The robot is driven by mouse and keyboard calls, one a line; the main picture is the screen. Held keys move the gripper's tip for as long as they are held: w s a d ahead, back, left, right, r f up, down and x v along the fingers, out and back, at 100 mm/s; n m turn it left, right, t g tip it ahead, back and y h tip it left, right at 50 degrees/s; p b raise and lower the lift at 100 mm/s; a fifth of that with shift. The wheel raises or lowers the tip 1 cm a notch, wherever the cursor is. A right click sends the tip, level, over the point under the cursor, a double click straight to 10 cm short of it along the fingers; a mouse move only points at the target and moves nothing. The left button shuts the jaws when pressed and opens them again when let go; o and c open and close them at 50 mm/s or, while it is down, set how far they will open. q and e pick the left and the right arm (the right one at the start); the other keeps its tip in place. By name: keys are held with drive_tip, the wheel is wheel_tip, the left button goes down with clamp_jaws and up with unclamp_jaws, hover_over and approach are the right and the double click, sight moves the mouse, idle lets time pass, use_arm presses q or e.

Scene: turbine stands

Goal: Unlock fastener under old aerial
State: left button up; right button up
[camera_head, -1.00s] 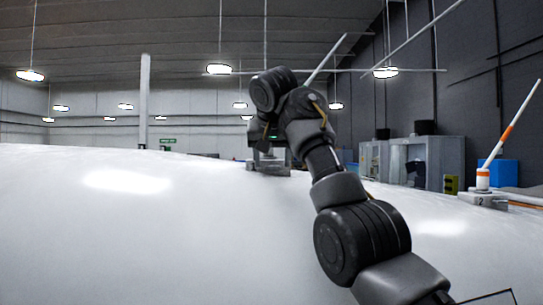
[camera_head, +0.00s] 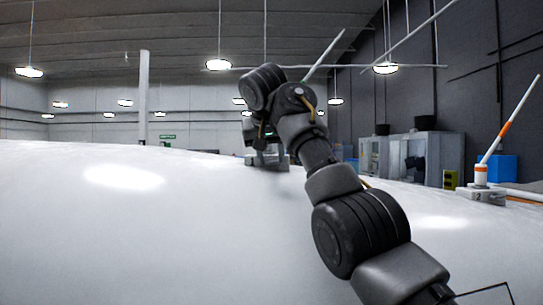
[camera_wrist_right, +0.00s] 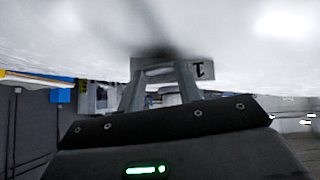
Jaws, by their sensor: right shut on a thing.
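The old aerial (camera_head: 324,54), a plain pale rod, leans up to the right behind my right arm in the head view. Its lower part is hidden. It stands at the grey base (camera_head: 270,164) on the white curved surface. My right gripper (camera_head: 264,154) is down at this base. In the right wrist view, which looks upside down, the two fingers of my right gripper (camera_wrist_right: 162,75) are at the base marked 1 (camera_wrist_right: 203,69). They are shut on the fastener (camera_wrist_right: 169,98), which shows only partly between them. My left gripper is not in view.
A second aerial (camera_head: 507,122), white with orange bands, stands on a base marked 2 (camera_head: 481,196) at the right. The white surface (camera_head: 120,220) is clear on the left. Grey cabinets (camera_head: 440,158) and a blue box (camera_head: 498,168) are behind.

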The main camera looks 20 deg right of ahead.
drive_tip(key=n+h, duration=0.1)
drive_tip(key=a+h, duration=0.1)
drive_tip(key=h, duration=0.1)
drive_tip(key=shift+n, duration=0.4)
drive_tip(key=o, duration=0.8)
drive_tip(key=shift+o, duration=0.9)
drive_tip(key=shift+s, duration=0.1)
